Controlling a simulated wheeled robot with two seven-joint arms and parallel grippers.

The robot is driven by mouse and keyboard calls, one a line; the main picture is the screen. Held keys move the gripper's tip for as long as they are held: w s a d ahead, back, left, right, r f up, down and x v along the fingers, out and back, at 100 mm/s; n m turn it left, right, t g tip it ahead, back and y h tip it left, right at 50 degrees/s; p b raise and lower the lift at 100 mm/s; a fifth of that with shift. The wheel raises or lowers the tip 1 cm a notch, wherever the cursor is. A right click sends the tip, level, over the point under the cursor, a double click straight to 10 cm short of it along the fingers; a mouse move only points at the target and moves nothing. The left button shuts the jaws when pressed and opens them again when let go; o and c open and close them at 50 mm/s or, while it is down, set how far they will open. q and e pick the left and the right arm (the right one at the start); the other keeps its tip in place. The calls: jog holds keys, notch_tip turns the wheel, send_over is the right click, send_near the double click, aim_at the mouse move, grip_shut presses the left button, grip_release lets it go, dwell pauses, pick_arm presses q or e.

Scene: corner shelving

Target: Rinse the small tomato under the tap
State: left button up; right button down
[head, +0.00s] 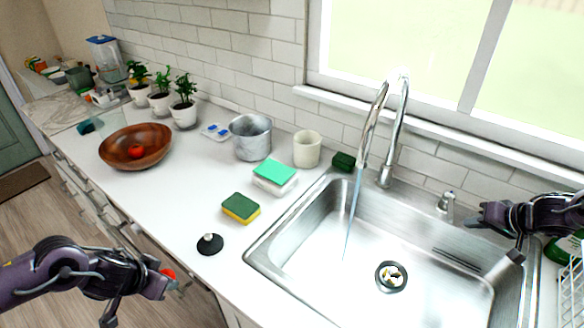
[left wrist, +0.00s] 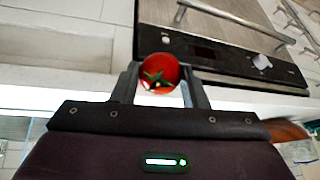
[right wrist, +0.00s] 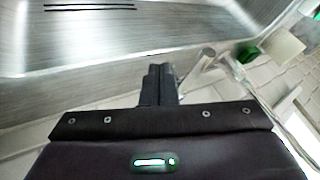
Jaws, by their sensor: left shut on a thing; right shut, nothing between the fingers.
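The small red tomato (left wrist: 158,72) is held between the fingers of my left gripper (left wrist: 160,88), with its green stem side showing in the left wrist view. In the head view the tomato (head: 168,273) shows at the tip of my left gripper (head: 165,285), in front of the counter, left of the sink. The tap (head: 385,130) arches over the metal sink (head: 325,240), and a stream of water (head: 353,215) runs from it into the basin. My right gripper (head: 482,215) is shut and empty over the right side of the sink; its closed fingers (right wrist: 160,85) show in the right wrist view.
A wooden bowl (head: 120,160) holds another red tomato (head: 136,151). A sponge (head: 241,208), a green-topped block (head: 274,175), a black stopper (head: 210,243), a metal pot (head: 251,138) and a cream cup (head: 307,149) stand left of the sink. A dish rack (head: 572,290) is at right.

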aim_at(450, 207)
pick_arm(q)
jog(key=shift+r+p, duration=0.3)
jog(key=shift+r, duration=0.4)
pick_arm(e)
jog(key=shift+w+a+r, duration=0.2)
jog(key=shift+a, duration=0.45)
jog(key=shift+w+a+r, duration=0.2)
jog(key=shift+a, duration=0.4)
